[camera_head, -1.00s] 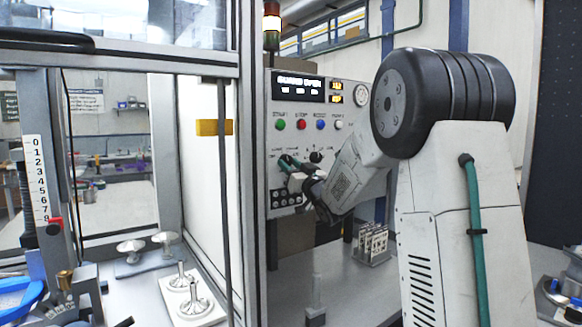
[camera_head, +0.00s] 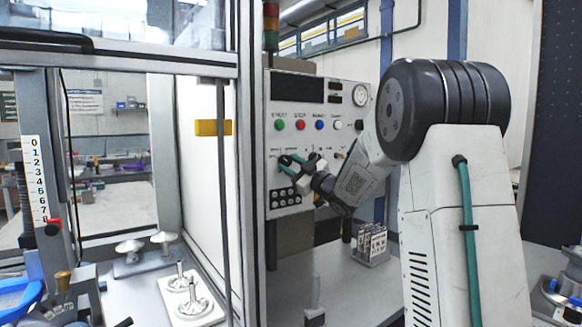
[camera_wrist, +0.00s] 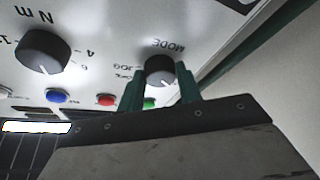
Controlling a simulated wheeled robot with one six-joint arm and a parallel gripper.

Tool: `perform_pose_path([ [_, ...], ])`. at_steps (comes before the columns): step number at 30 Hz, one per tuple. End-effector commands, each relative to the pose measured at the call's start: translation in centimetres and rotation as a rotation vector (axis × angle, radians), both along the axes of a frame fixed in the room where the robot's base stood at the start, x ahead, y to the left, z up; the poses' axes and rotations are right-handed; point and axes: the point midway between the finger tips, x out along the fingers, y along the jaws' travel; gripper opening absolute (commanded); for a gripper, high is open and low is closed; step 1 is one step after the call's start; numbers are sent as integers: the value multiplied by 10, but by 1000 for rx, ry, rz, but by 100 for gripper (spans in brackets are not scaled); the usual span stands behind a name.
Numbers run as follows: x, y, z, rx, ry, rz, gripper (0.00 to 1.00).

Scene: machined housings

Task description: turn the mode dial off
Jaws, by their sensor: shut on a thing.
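The mode dial (camera_wrist: 160,68) is a black round knob with a white pointer line, under the upside-down word MODE in the wrist view. My gripper (camera_wrist: 160,84) has its two green fingers on either side of the knob, shut on it. In the head view my gripper (camera_head: 287,162) is at the lower left of the white control panel (camera_head: 348,124), and the dial is hidden there behind the fingers. The panel's display (camera_head: 298,88) is dark.
A larger black knob marked N m (camera_wrist: 43,52) is beside the mode dial. Blue (camera_wrist: 57,96), red (camera_wrist: 105,99) and green (camera_wrist: 149,103) buttons are close to the fingers. The guard frame (camera_head: 246,200) stands left of the panel. A metal rack (camera_head: 371,243) stands below the arm.

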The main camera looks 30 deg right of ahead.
Motion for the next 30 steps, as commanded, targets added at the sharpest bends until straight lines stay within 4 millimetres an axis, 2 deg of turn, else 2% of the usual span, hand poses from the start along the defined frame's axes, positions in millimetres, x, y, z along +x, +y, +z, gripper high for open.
perform_pose_path([
  [12, 0, -2, 1, -196, -5, -1, 12],
  [29, 0, -2, 1, -225, -6, 0, 12],
  [30, 0, -2, 1, -225, -6, 0, 46],
])
